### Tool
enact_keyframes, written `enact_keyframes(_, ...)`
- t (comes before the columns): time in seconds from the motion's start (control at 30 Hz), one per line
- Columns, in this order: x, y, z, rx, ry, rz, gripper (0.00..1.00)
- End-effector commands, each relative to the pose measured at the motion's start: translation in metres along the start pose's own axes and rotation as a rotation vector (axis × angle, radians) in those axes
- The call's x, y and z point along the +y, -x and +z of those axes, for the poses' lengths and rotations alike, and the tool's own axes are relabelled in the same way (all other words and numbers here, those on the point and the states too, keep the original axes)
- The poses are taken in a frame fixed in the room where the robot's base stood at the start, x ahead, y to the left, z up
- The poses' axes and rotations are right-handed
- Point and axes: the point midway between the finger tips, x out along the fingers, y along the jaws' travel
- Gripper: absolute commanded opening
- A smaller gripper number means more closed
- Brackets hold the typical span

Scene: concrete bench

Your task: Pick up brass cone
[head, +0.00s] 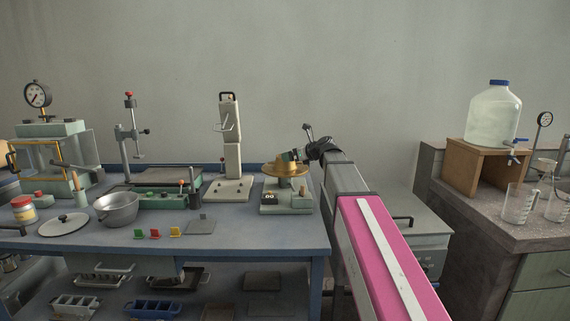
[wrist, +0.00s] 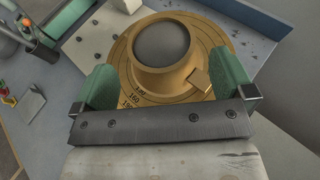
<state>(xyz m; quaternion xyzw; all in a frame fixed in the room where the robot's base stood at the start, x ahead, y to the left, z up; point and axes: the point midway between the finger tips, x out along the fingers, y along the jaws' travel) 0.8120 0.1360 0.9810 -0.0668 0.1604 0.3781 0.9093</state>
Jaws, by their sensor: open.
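The brass cone (head: 284,170) sits on the pale green instrument with a small display (head: 288,197) at the right end of the blue bench. In the wrist view the cone (wrist: 147,82) shows a wide flange with engraved numbers, a raised collar around a round grey centre, and a small brass tab. My gripper (wrist: 166,84) is open, with one green finger on each side of the collar, over the flange. I cannot tell whether the fingers touch it. In the head view my gripper (head: 293,156) is at the cone's top, partly hiding it.
A tall white stand (head: 230,150) is just left of the instrument. A metal bowl (head: 117,209), a round lid (head: 64,224) and small coloured blocks (head: 155,234) lie further left. The bench front right is clear.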

Motion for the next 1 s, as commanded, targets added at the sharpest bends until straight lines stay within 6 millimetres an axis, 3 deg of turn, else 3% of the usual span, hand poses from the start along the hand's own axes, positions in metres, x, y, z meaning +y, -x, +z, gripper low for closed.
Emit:
enact_keyframes(0.27,-0.002,-0.040,0.001,0.001,0.000,0.001,1.00)
enact_keyframes(0.53,-0.001,-0.043,0.000,0.000,0.000,0.001,1.00)
enact_keyframes(0.57,-0.001,-0.043,0.000,0.000,0.000,0.001,0.94)
enact_keyframes(0.63,-0.001,-0.043,0.000,0.001,0.000,0.001,0.71)
enact_keyframes(0.67,-0.001,-0.043,0.000,0.001,0.000,0.001,0.65)
enact_keyframes(1.0,-0.001,-0.043,0.002,0.000,0.000,0.001,0.65)
